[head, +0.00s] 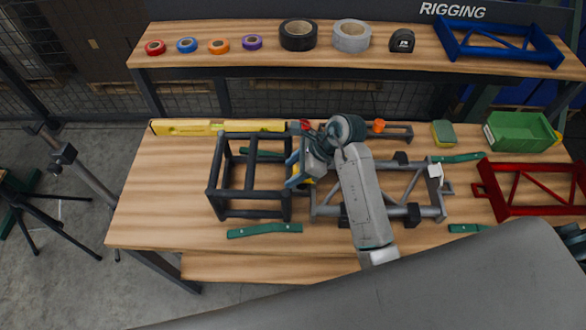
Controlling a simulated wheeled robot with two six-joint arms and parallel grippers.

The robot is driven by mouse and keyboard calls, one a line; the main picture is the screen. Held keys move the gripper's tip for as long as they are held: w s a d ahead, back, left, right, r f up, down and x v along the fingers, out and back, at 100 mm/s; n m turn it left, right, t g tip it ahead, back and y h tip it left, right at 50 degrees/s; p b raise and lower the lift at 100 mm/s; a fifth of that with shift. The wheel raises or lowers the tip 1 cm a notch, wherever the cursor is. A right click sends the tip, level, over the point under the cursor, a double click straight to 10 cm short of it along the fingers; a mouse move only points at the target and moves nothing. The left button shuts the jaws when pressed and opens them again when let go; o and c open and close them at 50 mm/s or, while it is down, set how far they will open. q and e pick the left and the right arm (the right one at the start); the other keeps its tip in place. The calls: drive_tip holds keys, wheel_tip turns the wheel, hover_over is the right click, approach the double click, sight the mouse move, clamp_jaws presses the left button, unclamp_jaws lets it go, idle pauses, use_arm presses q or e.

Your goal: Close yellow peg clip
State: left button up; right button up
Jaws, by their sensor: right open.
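My right gripper (295,172) is open, with blue fingers pointing left and down at the right side of the dark box-shaped frame (213,172). A small yellow piece (309,180) shows just beside and under the gripper, between the dark frame and the grey frame (432,212). It may be the yellow peg clip, but most of it is hidden, so I cannot tell its state or whether the fingers touch it. A red clip (305,125) and an orange clip (379,125) are at the back bar.
A yellow level (190,127) lies along the back left of the bench. A red frame (535,169), a green bin (519,132) and a sponge (443,133) are on the right. Tape rolls stand on the shelf (350,65). The bench's left end is clear.

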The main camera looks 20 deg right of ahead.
drive_tip(key=b+v, duration=0.2)
drive_tip(key=v, duration=0.8)
drive_tip(key=shift+r+b, duration=0.3)
drive_tip(key=shift+b, duration=0.1)
drive_tip(key=shift+d, duration=0.1)
